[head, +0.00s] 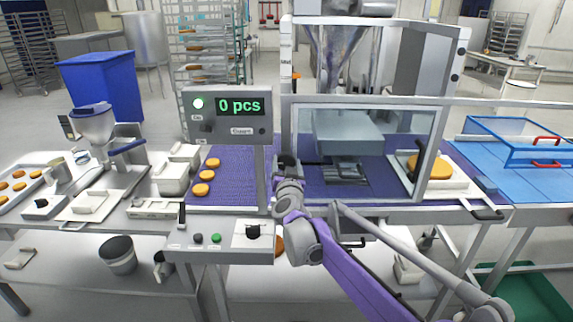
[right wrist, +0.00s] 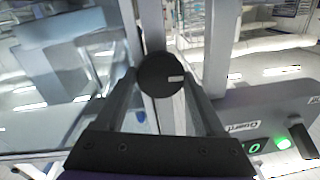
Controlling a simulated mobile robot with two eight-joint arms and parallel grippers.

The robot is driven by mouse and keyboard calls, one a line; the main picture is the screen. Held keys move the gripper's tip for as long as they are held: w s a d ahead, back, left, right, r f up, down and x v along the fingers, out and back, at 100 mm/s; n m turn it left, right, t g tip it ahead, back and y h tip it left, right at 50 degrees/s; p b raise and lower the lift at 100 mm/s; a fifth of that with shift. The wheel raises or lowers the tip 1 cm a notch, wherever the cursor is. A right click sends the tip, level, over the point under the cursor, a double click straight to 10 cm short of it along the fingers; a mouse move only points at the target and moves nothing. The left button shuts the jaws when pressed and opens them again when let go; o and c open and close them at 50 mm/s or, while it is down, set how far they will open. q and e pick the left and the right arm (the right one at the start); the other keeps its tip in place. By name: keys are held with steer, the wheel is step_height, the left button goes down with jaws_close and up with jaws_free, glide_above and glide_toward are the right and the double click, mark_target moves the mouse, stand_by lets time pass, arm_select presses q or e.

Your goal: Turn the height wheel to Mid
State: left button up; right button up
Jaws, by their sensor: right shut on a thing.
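The height wheel (right wrist: 160,75) is a round black knob with a small pale mark on its face, seen in the right wrist view. My right gripper (right wrist: 162,88) is shut on it, one finger on each side. In the head view my right gripper (head: 286,163) is at the post left of the clear guard, and it hides most of the wheel. My left gripper is not in view.
The display box (head: 228,114) reads "0 pcs" with a lit green lamp, close left of my gripper. The clear guard (head: 412,150) stands close right. Orange rounds (head: 201,190) lie on the purple belt (head: 235,182). A control panel (head: 220,242) is below.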

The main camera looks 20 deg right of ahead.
steer(key=m, duration=0.4)
steer(key=m+p, duration=0.1)
steer(key=m, duration=0.3)
steer(key=shift+f+m+h, duration=0.1)
steer(key=shift+m+h, duration=0.2)
steer(key=shift+m, duration=0.1)
steer(key=m+p, duration=0.1)
steer(key=m, duration=0.3)
steer(key=shift+m+t, duration=0.3)
steer(key=shift+m, duration=0.1)
steer(key=shift+f+m+h+p, duration=0.15)
steer(key=shift+m+h+p, duration=0.25)
steer(key=shift+m, duration=1.6)
steer(key=o, duration=1.3)
steer(key=shift+o, duration=0.2)
